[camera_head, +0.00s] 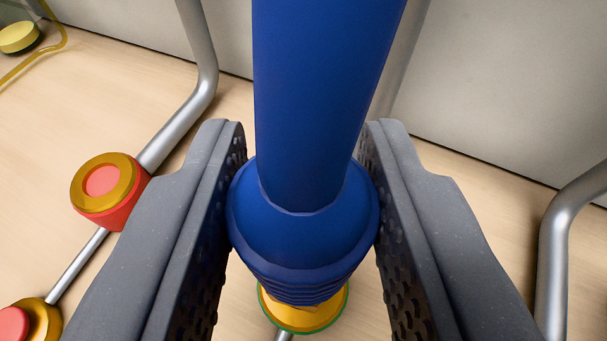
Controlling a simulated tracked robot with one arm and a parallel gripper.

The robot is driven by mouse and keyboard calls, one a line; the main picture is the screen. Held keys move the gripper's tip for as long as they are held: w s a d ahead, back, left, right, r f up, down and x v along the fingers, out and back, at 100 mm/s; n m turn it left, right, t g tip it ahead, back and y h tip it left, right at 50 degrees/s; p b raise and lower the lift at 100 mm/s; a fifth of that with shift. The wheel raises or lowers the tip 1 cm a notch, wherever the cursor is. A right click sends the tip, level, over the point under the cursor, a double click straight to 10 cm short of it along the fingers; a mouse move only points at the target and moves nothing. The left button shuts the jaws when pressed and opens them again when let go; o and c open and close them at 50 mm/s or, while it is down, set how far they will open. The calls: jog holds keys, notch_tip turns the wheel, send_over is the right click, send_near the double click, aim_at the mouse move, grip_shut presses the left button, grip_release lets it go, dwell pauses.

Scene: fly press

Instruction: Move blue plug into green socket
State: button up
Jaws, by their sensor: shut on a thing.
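The blue plug (302,215) is a thick blue body with a ribbed lower end and a wide blue shaft rising toward the top of the view. My gripper (303,210) is shut on it, with one dark grey finger against each side. Below the plug's ribbed end is a gold fitting with a green rim (303,328), which looks like the green socket. The plug hides most of its upper part. I cannot tell whether the plug's tip is inside it or only above it.
A red and gold socket (108,187) stands left on a silver pipe. Another red and gold one (28,322) is at the lower left. A yellow round part (18,37) with a yellow cable lies at the upper left. Silver bent pipes stand at both sides before a grey wall.

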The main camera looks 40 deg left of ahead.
aim_at(303, 301)
jog(key=shift+f+b, duration=0.8)
jog(key=shift+f, duration=0.8)
dwell(0.9)
dwell(0.3)
jog(key=o, duration=1.5)
jog(key=shift+c, duration=0.2)
jog(key=shift+r, duration=0.1)
jog(key=shift+r+p, duration=0.85)
jog(key=shift+r, duration=4.05)
jog(key=shift+r, duration=0.1)
